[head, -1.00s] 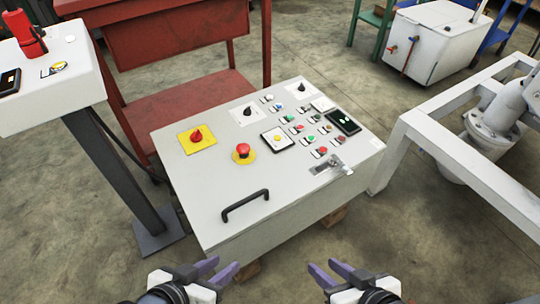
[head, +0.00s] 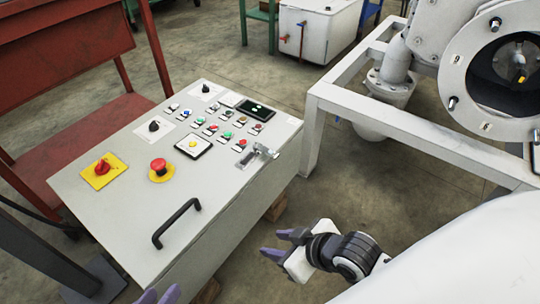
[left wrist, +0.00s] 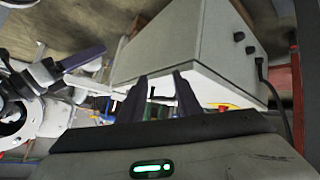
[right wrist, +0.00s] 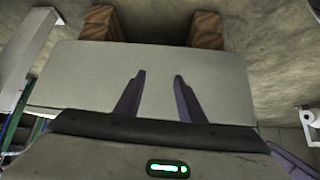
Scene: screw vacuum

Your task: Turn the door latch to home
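The metal door latch (head: 258,154) sits on the sloped top of the grey control box (head: 130,200), near its right edge. Its handle slants up to the right and nothing touches it. My right gripper (head: 270,244) is open and empty, in front of the box's right side and apart from it, fingers pointing left in the head view. In the right wrist view its fingers (right wrist: 160,82) are spread before a plain grey box face. My left gripper (head: 160,296) is mostly cut off at the bottom edge. In the left wrist view its fingers (left wrist: 160,82) are spread and empty.
A black handle (head: 176,224), a red emergency button (head: 159,166) and a red rotary switch (head: 103,167) are on the box top. A white frame (head: 420,140) and a large round-windowed machine (head: 490,80) stand to the right. Wooden blocks (right wrist: 206,30) lie under the box.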

